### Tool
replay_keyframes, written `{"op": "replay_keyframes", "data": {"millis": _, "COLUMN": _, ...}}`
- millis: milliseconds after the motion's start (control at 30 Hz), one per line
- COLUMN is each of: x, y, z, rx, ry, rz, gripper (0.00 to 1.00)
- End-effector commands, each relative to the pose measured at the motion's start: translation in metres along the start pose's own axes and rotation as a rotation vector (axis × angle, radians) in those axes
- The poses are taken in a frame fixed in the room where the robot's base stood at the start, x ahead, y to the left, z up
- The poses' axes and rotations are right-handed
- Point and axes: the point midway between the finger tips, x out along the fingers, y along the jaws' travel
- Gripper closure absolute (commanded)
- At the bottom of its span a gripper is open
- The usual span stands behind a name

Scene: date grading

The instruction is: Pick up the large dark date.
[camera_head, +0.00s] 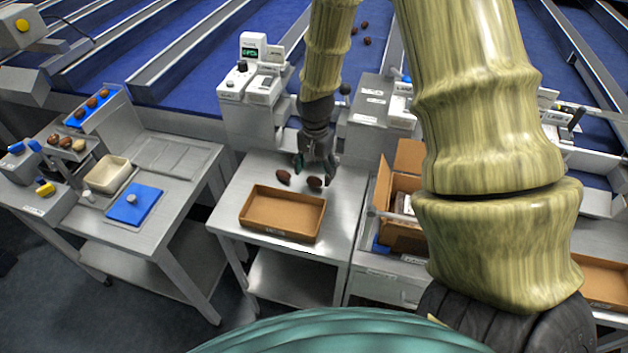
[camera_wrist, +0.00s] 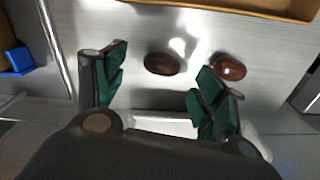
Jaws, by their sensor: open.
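Two brown dates lie on the steel table, close in size. One date (camera_head: 315,183) is on the right in the head view; in the wrist view this date (camera_wrist: 161,63) looks slightly darker and lies ahead of the gap between my fingers. The other date (camera_head: 283,177) is to its left in the head view; in the wrist view this redder date (camera_wrist: 228,66) lies outside my right-hand finger, close to its tip. My gripper (camera_head: 316,172) is open and empty, pointing down by the right-hand date. In the wrist view my gripper (camera_wrist: 159,78) shows green finger pads.
A brown tray (camera_head: 281,237) sits at the table's near edge, looking empty. A cardboard box (camera_head: 403,158) stands to the right. Weighing devices (camera_head: 262,85) stand behind. A side table at left holds a blue pad (camera_head: 134,204) and a cream bin (camera_head: 107,173).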

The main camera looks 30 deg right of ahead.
Motion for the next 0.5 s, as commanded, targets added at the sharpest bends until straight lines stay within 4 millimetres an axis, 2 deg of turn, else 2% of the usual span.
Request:
{"op": "replay_keyframes", "data": {"millis": 333, "x": 0.028, "y": -0.002, "z": -0.001, "rx": 0.000, "ry": -0.001, "rz": 0.001, "gripper": 0.29}}
{"op": "replay_keyframes", "data": {"millis": 500, "x": 0.036, "y": -0.002, "z": -0.001, "rx": 0.000, "ry": 0.001, "rz": 0.000, "gripper": 0.29}}
